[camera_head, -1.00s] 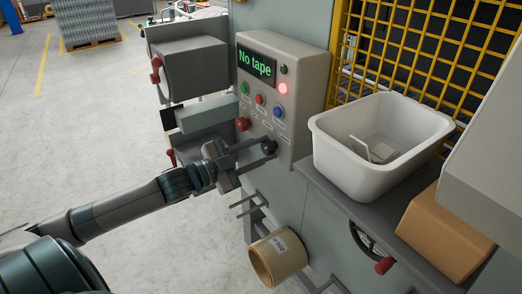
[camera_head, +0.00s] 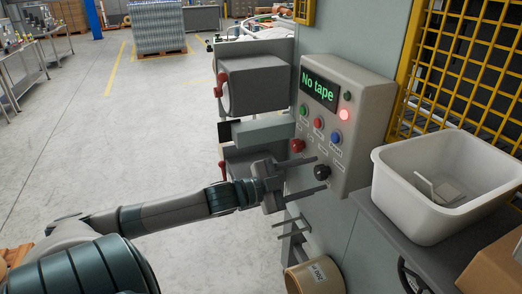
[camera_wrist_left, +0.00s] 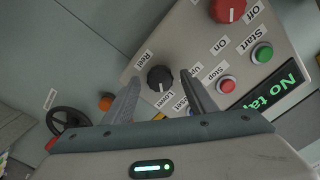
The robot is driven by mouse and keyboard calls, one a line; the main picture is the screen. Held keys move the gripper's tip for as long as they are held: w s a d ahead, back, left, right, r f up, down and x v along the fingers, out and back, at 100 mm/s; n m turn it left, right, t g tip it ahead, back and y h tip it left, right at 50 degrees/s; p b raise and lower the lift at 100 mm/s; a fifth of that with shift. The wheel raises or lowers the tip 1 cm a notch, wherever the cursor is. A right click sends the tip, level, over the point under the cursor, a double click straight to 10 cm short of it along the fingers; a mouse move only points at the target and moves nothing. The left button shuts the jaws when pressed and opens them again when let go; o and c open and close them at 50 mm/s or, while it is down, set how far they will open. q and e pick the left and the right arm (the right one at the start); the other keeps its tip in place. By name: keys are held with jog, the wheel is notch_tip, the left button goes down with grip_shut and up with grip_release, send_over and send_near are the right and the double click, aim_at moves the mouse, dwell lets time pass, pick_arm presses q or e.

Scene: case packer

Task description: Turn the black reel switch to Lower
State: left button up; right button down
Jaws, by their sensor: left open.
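The black reel switch (camera_head: 321,172) is a round knob low on the grey control panel (camera_head: 368,100), below a red knob (camera_head: 297,146). My left gripper (camera_head: 316,175) is open at the switch, one finger above it and one below in the head view. In the left wrist view the switch (camera_wrist_left: 160,78) shows between the tips of my left gripper (camera_wrist_left: 160,80), with gaps on both sides. My right gripper is not in view.
The panel display (camera_head: 320,88) reads "No tape", and a red lamp (camera_head: 344,114) glows. A white bin (camera_head: 400,205) stands right of the panel. A tape roll (camera_head: 314,276) hangs below. Open floor lies to the left.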

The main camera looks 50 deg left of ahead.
pick_arm(q)
jog(key=b+v, duration=0.2)
jog(key=v, duration=1.4)
jog(key=shift+s+b, duration=0.2)
jog(key=shift+b, duration=0.1)
jog(key=shift+a, duration=0.1)
dwell(0.5)
